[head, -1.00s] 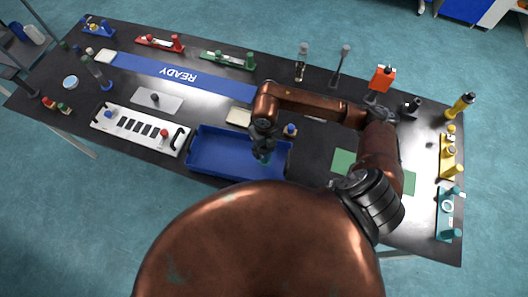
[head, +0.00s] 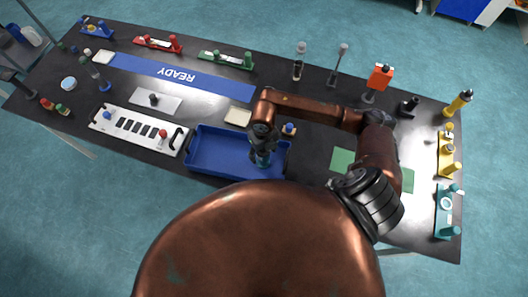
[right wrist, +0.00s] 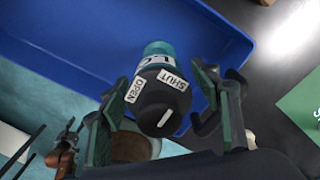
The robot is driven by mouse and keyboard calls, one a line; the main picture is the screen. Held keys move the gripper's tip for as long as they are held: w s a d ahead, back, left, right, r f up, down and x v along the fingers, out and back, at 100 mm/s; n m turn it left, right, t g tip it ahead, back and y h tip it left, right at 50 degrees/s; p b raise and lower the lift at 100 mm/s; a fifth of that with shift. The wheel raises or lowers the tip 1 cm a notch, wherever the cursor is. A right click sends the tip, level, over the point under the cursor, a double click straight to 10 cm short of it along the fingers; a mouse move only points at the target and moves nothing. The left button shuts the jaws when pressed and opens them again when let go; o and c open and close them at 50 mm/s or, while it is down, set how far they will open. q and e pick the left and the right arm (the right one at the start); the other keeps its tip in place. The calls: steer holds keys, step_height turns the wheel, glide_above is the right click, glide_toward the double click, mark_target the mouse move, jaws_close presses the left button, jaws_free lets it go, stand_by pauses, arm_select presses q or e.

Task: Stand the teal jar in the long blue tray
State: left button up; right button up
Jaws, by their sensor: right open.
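The teal jar (head: 264,159) is inside the long blue tray (head: 205,170), toward its right end. It looks upright, though the gripper partly covers it in the head view. In the right wrist view the jar (right wrist: 158,48) shows its dark cap (right wrist: 160,103), with OPEN and SHUT labels, toward the camera. My right gripper (head: 263,146) is directly above the jar. In the right wrist view the right gripper's (right wrist: 165,110) fingers are spread on both sides of the cap, with visible gaps.
A white panel (head: 120,125) with a red and a blue knob stands left of the tray. A beige pad (head: 238,116) and a small blue-knobbed piece (head: 289,128) lie behind it. Green mats (head: 342,160) lie to the right. The tray's left part is empty.

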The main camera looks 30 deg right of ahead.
step_height(320, 180, up, 11)
steer(key=shift+f+b, duration=0.1)
steer(key=shift+b, duration=0.45)
steer(key=shift+r, duration=0.8)
